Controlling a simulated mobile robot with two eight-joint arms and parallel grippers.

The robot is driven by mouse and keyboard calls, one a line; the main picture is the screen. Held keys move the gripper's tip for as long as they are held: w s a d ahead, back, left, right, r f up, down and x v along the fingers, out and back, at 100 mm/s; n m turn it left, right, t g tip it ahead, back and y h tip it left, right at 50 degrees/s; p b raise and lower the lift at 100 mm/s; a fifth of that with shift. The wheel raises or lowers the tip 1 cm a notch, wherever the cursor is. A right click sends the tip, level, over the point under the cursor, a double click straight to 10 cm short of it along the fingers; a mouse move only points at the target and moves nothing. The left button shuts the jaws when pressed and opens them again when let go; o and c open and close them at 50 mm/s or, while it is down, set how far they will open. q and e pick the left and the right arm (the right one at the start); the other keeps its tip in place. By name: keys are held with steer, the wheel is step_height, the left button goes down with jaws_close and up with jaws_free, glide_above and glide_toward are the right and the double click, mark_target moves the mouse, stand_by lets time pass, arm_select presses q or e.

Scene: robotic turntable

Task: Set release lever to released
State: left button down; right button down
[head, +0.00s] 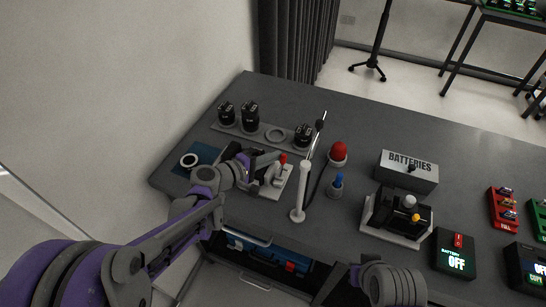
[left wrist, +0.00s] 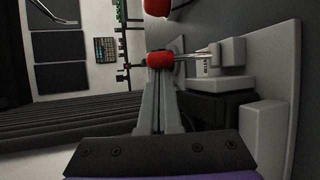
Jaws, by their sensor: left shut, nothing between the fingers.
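The release lever has a red knob (head: 283,158) on a thin metal shaft and stands on a pale grey base (head: 270,190) at the left part of the table. In the left wrist view the red knob (left wrist: 160,59) is at the fingertips, with its shaft (left wrist: 196,55) running right to the grey base block. My left gripper (head: 250,160) reaches in from the left beside the lever. In the left wrist view its fingers (left wrist: 160,88) are together, with their tips touching or very near the knob; nothing is gripped. My right gripper is not clearly seen.
A white post (head: 301,190) stands just right of the lever. Black knobs (head: 249,115) on a grey strip lie behind it. A red dome button (head: 338,151), a blue button (head: 337,182) and a BATTERIES box (head: 408,170) are further right. An open drawer (head: 270,258) is below.

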mark_target(268, 175)
arm_select(q)
steer(key=shift+s+a+m+t+h+b, duration=0.15)
steer(key=shift+s+m+t+h+b, duration=0.15)
steer(key=shift+s+t+h+b, duration=0.25)
steer(key=shift+s+a+m+t+h+b, duration=0.1)
steer(key=shift+s+m+t+h+b, duration=0.3)
steer(key=shift+b, duration=0.4)
steer(key=shift+s+a+m+t+h+b, duration=0.15)
steer(key=shift+s+m+t+h+b, duration=0.25)
steer(key=shift+t+b, duration=0.35)
steer(key=shift+s+a+f+b, duration=0.1)
steer(key=shift+s+a+b, duration=0.05)
steer(key=shift+s+b, duration=0.35)
steer(key=shift+s+a+f+b, duration=0.2)
steer(key=shift+s+f+b, duration=0.1)
steer(key=shift+s+b, duration=0.2)
stand_by(1.8)
steer(key=shift+s, duration=0.1)
